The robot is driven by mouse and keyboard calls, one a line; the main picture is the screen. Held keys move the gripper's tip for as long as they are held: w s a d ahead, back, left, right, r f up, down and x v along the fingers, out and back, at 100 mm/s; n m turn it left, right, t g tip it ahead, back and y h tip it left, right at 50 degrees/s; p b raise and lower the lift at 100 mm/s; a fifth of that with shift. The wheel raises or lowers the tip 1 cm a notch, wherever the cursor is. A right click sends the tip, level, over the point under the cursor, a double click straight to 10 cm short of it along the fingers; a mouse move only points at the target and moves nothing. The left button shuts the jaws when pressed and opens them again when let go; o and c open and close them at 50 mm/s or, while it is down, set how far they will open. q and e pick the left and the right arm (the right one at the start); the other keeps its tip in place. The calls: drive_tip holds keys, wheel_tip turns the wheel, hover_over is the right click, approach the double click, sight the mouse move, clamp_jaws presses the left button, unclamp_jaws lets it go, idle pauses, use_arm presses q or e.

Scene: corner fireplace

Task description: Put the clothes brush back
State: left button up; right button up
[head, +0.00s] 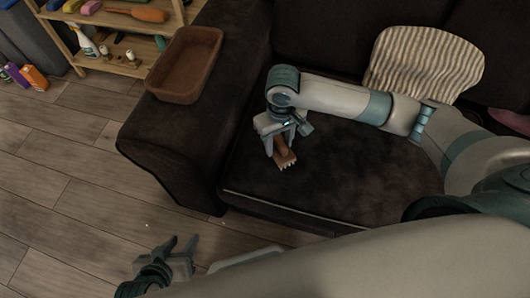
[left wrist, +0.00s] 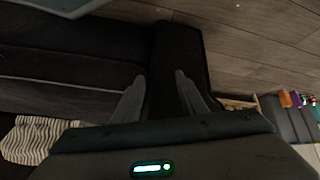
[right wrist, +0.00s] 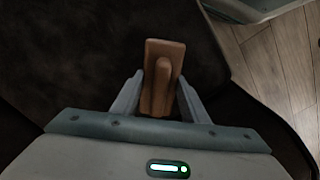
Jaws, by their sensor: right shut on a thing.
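The clothes brush (head: 284,157) is brown and wooden with pale bristles at its lower end. My right gripper (head: 281,146) is shut on it, over the dark sofa seat. In the right wrist view the brush (right wrist: 163,72) sits between the two fingers of the right gripper (right wrist: 158,98), its flat board beyond the fingertips. I cannot tell whether it touches the seat. My left gripper (head: 182,246) is open and empty over the floor in front of the sofa. Its parted fingers also show in the left wrist view (left wrist: 158,92).
A brown open tray (head: 207,40) stands on the left sofa arm and looks empty. A striped cushion (head: 425,62) leans at the sofa back. A wooden shelf (head: 118,62) with bottles and brushes stands at the upper left. The wooden floor (head: 85,205) at left is mostly clear.

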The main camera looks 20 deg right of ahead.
drive_tip(key=w+a+f, duration=0.2)
drive_tip(key=a, duration=0.1)
drive_tip(key=shift+a+f+b, duration=0.2)
drive_tip(key=shift+a+b, duration=0.05)
drive_tip(key=shift+b, duration=0.05)
use_arm(q)
drive_tip(key=shift+w+d+r+t+h, duration=0.3)
drive_tip(key=shift+d+r+t, duration=0.1)
drive_tip(key=shift+d, duration=0.15)
